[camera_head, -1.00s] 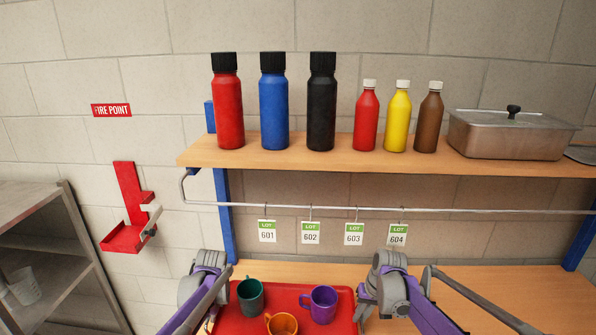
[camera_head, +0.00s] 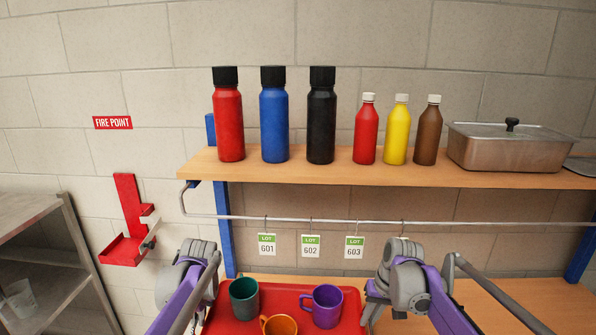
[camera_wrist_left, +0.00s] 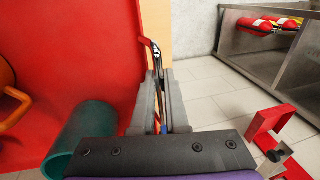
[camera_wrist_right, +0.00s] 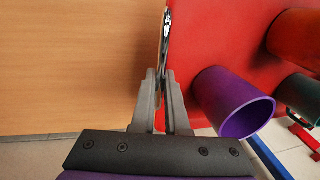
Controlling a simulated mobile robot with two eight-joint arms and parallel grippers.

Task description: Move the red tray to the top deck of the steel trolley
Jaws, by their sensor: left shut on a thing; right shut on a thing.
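My left gripper (camera_wrist_left: 158,85) is shut on the tray's left edge. My right gripper (camera_wrist_right: 163,80) is shut on its right edge. Both fingertips are largely hidden in the head view. The tray's near side is cut off.
A red wall bracket (camera_head: 128,220) hangs nearby. Above the bench, a wooden shelf (camera_head: 300,170) holds bottles and a lidded pan (camera_head: 510,150). Tags hang from a rail (camera_head: 440,222).

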